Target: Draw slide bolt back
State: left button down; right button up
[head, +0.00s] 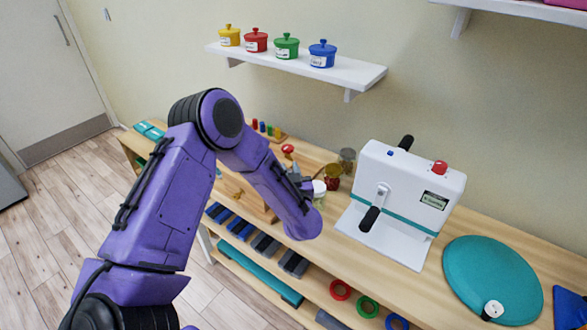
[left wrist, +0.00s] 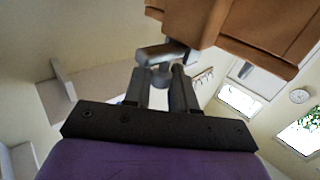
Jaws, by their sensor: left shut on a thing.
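A wooden box (head: 248,196) stands on the wooden bench, partly hidden behind my left forearm. In the left wrist view, the brown wooden body (left wrist: 240,28) fills the upper right. A grey metal slide bolt (left wrist: 152,54) sits at its lower edge, with a short knob hanging from it. My left gripper (left wrist: 161,76) has its two dark fingers shut on this bolt's knob. In the head view the fingers are hidden behind my purple arm, so the bolt does not show there. My right gripper is in neither view.
A white crank device (head: 400,195) stands right of my arm on the bench. Small jars (head: 333,177) stand between them. A teal disc (head: 490,278) lies farther right. A wall shelf (head: 300,66) with coloured pots hangs above. Weights and rings fill the lower shelf.

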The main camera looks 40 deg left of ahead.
pick_arm(q)
jog(key=c, duration=1.2)
grip_release()
jog(key=shift+d+f, duration=0.1)
jog(key=shift+d, duration=0.1)
jog(key=shift+o, duration=0.5)
jog(key=shift+d, duration=0.15)
jog(key=b+v, duration=0.3)
jog(key=v, duration=0.7)
jog(key=shift+s+d, duration=0.15)
jog(key=shift+d, duration=0.05)
